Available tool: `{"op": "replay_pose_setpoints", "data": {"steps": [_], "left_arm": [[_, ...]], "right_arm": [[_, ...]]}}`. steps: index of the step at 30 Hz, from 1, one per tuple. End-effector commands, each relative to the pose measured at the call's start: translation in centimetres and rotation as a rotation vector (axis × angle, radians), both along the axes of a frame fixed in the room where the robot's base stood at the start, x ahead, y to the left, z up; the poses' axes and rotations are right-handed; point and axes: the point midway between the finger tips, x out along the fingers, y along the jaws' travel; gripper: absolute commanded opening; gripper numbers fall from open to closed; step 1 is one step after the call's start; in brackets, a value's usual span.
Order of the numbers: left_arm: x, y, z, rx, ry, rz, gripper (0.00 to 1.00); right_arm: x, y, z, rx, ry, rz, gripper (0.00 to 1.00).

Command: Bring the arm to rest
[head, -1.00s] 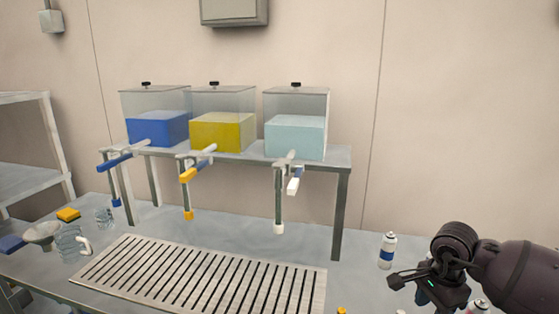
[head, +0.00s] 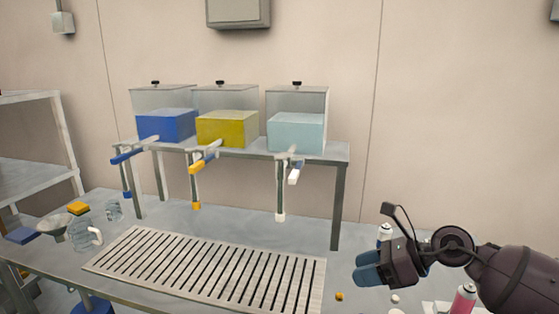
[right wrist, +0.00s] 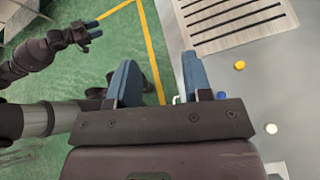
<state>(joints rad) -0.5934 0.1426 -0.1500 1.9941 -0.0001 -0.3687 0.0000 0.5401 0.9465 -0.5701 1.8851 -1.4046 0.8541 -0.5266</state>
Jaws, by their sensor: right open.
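My right gripper (head: 366,268) is at the right of the head view, over the right part of the bench. Its blue fingers point left. In the right wrist view the fingers (right wrist: 157,75) stand apart with nothing held between them. My left gripper (right wrist: 90,30) shows small at the upper left of the right wrist view, above the green floor. I cannot tell whether its blue fingers are open or shut. It is not in the head view.
The bench holds a slotted tray (head: 105,262), a pink can (head: 463,299), a partly hidden white can (head: 384,232) and a small yellow piece (head: 339,296). Blue (head: 165,124), yellow (head: 227,129) and pale (head: 296,133) tanks stand on a raised rack. A glass jug (head: 82,235) is left.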

Motion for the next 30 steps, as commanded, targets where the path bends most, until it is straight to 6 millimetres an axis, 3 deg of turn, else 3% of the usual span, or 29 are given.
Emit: {"op": "replay_pose_setpoints", "data": {"steps": [3,6,9,13,17,20,23,29,30], "left_arm": [[-0.3,0.0,-0.2,0.000,0.006,0.002,0.43],[-0.6,0.1,-0.4,0.000,0.013,0.004,0.43],[-1.0,0.2,-0.7,0.000,0.021,0.006,0.43],[-1.0,0.2,-0.8,0.000,0.024,0.006,0.43],[-0.8,0.1,-0.7,0.000,0.021,0.005,0.43],[-0.7,0.1,-0.6,0.000,0.017,0.004,0.43],[-0.5,0.1,-0.5,0.000,0.015,0.003,0.43],[-0.3,0.0,-0.3,0.000,0.009,0.002,0.43],[-0.3,0.0,-0.3,0.000,0.008,0.002,0.43]], "right_arm": [[0.2,2.1,2.4,0.329,0.148,-0.131,0.46],[0.6,2.7,4.0,0.607,0.309,-0.252,0.46],[1.2,2.0,4.5,0.880,0.498,-0.388,0.46],[1.9,-0.2,3.0,1.220,0.773,-0.584,0.46],[1.7,-3.2,-1.1,1.536,1.067,-0.805,0.46],[0.6,-5.3,-5.4,1.741,1.277,-0.973,0.46],[-1.5,-6.9,-9.9,1.909,1.461,-1.129,0.46],[-7.6,-8.9,-18.2,2.162,1.730,-1.387,0.46],[-9.1,-9.1,-19.5,-2.174,-1.744,1.404,0.46]]}}
